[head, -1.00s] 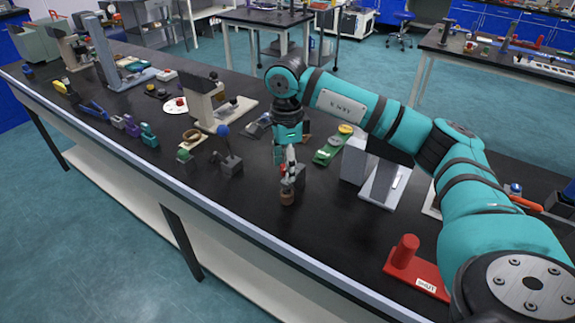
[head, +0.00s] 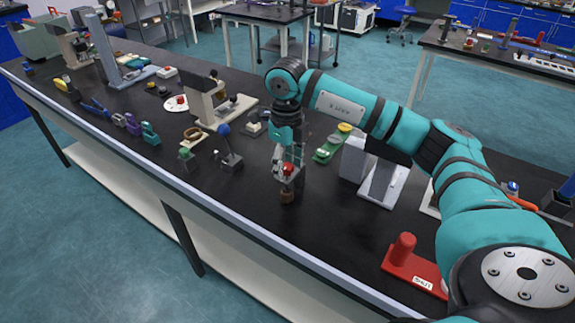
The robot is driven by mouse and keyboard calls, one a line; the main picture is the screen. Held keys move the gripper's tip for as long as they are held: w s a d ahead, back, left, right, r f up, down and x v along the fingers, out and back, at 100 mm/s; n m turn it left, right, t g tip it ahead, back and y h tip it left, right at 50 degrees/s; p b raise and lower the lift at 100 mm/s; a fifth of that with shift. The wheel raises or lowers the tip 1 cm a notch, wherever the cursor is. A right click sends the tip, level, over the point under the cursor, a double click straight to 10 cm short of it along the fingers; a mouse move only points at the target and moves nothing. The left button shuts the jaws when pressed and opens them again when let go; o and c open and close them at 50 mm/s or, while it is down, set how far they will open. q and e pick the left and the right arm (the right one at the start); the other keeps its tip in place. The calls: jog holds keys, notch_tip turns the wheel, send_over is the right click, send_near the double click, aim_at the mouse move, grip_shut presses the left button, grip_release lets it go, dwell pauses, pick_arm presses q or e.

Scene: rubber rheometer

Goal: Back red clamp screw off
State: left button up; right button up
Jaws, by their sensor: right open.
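The red clamp screw (head: 288,169) shows as a small red knob on a small grey clamp. My left gripper is not in view.
A green and yellow tool (head: 331,146) and a grey box-shaped device (head: 380,178) stand close on the right. A red block with a post (head: 408,262) lies at the front right. Bare bench lies in front of the clamp.

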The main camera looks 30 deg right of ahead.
grip_shut()
jog(key=n, duration=0.3)
jog(key=shift+f+b, duration=0.1)
jog(key=shift+b, duration=0.3)
jog(key=shift+n, duration=0.9)
jog(key=n+b, duration=0.1)
jog(key=n, duration=0.3)
jog(key=shift+n, duration=0.3)
jog(key=n, duration=0.3)
jog(key=shift+n+b, duration=0.3)
jog(key=shift+n, duration=0.4)
